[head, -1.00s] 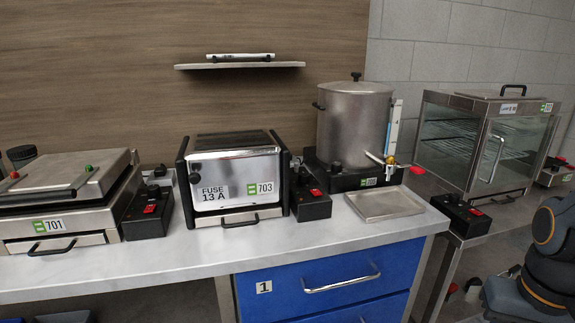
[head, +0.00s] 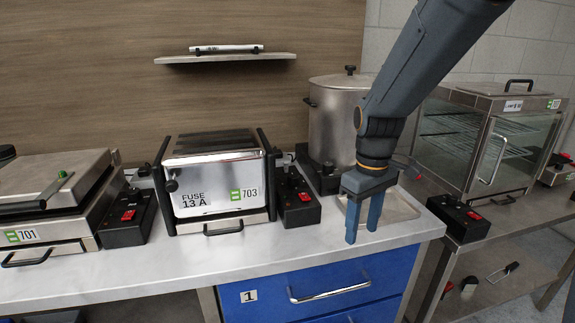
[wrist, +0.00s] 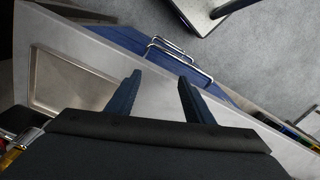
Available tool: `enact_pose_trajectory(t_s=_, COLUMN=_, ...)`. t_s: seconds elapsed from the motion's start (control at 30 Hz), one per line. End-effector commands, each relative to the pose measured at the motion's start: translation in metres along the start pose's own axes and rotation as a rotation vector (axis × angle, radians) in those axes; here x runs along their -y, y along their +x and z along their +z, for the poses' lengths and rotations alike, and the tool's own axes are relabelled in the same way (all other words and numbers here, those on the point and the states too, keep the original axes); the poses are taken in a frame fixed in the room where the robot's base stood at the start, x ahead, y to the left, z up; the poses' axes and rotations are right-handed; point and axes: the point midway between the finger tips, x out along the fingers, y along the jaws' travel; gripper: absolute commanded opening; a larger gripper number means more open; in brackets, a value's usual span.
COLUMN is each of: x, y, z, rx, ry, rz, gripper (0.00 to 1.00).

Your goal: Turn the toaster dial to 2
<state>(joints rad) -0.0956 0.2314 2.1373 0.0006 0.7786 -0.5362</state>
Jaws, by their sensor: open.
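The toaster (head: 216,178) is a shiny steel box with black side panels, labelled 703 and "FUSE 13 A". It stands on the counter left of the middle in the head view. A black knob (head: 171,186) sits at the left of its front; its setting is too small to read. My gripper (head: 362,222) is open and empty, pointing down over the counter to the right of the toaster, well apart from it. In the wrist view my two fingers (wrist: 158,95) show spread, with the counter edge and blue drawers beyond. The toaster is not in the wrist view.
A black switch box (head: 298,206) stands right of the toaster and another (head: 129,216) left of it. A steel urn (head: 335,125) and a drip tray (head: 405,207) are partly behind my arm. The contact grill (head: 50,205) is at left. The counter front (head: 180,268) is clear.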

Motion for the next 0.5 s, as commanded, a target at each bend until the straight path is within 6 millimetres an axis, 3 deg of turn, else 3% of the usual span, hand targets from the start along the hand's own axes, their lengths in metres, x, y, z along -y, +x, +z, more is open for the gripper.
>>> enact_pose_trajectory(t_s=0.03, x=-0.004, y=-0.017, z=-0.032, rx=0.003, ry=-0.135, rz=-0.001, gripper=0.47)
enact_pose_trajectory(t_s=0.1, x=-0.008, y=-0.034, z=-0.071, rx=0.010, ry=-0.328, rz=-0.005, gripper=0.47)
enact_pose_trajectory(t_s=0.3, x=-0.005, y=-0.078, z=-0.171, rx=0.027, ry=-0.857, rz=-0.020, gripper=0.47)
enact_pose_trajectory(t_s=0.5, x=0.008, y=-0.105, z=-0.233, rx=0.037, ry=-1.243, rz=-0.036, gripper=0.47)
